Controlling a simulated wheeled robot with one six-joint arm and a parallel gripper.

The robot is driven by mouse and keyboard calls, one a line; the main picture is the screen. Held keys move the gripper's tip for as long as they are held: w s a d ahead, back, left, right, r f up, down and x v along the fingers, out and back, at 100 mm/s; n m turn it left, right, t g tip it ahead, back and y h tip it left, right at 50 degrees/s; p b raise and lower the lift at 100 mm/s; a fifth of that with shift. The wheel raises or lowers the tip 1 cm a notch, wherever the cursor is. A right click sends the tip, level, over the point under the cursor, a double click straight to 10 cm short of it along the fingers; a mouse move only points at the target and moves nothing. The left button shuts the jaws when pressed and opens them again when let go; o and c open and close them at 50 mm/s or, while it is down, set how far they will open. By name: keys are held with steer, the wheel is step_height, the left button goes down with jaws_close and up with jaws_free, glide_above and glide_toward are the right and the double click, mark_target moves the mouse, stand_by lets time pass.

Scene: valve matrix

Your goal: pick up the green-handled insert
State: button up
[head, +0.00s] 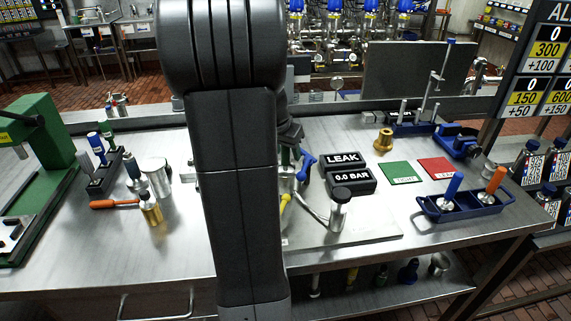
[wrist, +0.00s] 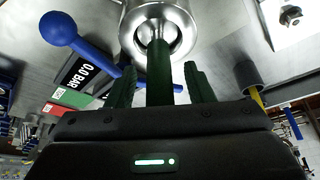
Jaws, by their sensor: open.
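The green-handled insert (wrist: 158,68) shows in the wrist view as a dark green handle. Its far end meets a round steel valve body (wrist: 184,14) with a bright metal opening. My gripper (wrist: 160,80) is open, with one finger on each side of the green handle. A gap shows on both sides, so the fingers look apart from it. In the head view my arm covers most of this spot, and only a bit of green (head: 285,157) shows beside the arm. My fingertips cannot be made out clearly there.
A blue ball-ended lever (wrist: 59,29) lies close on the left in the wrist view. A yellow handle (wrist: 257,98) is on the right. The LEAK display (head: 342,158), green card (head: 400,173) and blue tray (head: 435,211) stand to the right. A rack (head: 103,175) stands left.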

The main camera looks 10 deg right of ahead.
steer(key=shift+d+f, duration=0.1)
steer(key=shift+f, duration=0.1)
jaws_close()
steer(key=shift+r, duration=0.1)
